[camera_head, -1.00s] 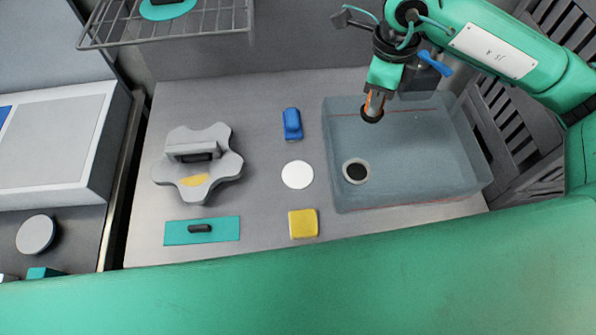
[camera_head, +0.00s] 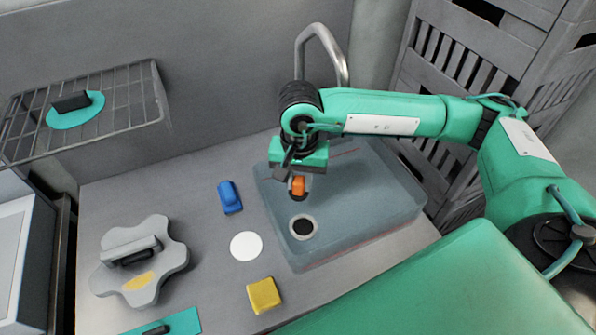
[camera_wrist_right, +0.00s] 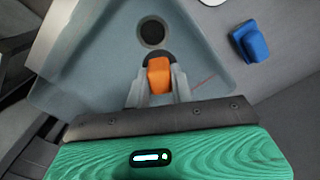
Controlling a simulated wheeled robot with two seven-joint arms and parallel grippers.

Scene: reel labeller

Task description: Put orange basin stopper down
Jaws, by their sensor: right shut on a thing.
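The orange basin stopper (camera_head: 298,187) is held between the fingers of my right gripper (camera_head: 297,193), over the basin. It has an orange grip and a dark round base. It also shows in the right wrist view (camera_wrist_right: 159,76), clamped between the fingertips (camera_wrist_right: 158,85). The grey-blue basin (camera_head: 375,185) has a dark drain hole with a pale ring (camera_head: 303,227). In the head view the stopper is just above the drain in the picture; in the wrist view the drain (camera_wrist_right: 152,33) lies uncovered beyond it. My left gripper is not in view.
A blue object (camera_head: 229,197), a white disc (camera_head: 246,246) and a yellow block (camera_head: 263,295) lie left of the basin. A grey lobed object (camera_head: 140,262) sits further left. A wire rack (camera_head: 120,105) hangs above. A curved tap (camera_head: 325,45) stands behind the basin.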

